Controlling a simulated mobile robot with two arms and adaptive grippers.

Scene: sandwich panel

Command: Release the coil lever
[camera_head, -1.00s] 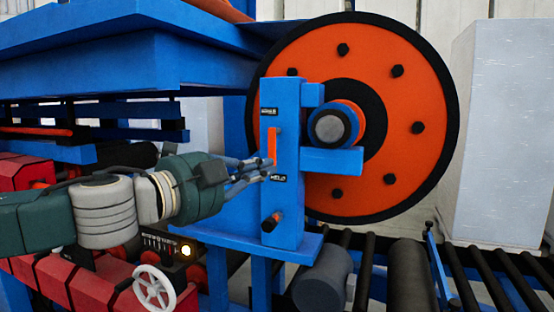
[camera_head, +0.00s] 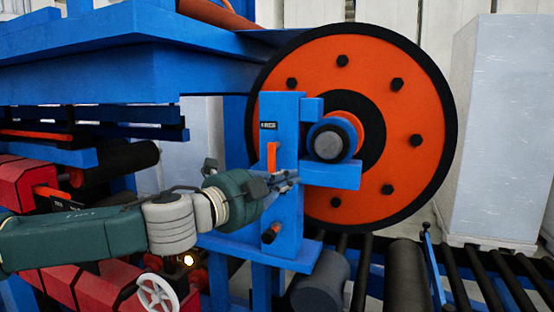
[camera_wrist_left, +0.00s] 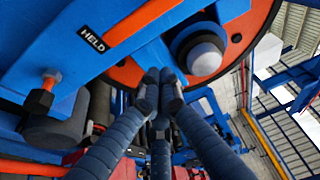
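The coil lever appears to be the orange bar (camera_head: 271,157) on the front of the blue post (camera_head: 285,130); it stands roughly upright. An orange strip (camera_wrist_left: 150,20) beside a HELD label (camera_wrist_left: 93,39) shows in the left wrist view. My left gripper (camera_head: 292,179) is in front of the post, just below and right of the bar, and hides the lower label in the head view. In the left wrist view its fingertips (camera_wrist_left: 160,88) are drawn together with nothing visible between them, apart from the strip. My right gripper is not in view.
A large orange coil disc (camera_head: 400,130) with a black rim stands behind the post. A blue block (camera_head: 330,174) juts right from the post. Rollers (camera_head: 400,270) lie below right.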

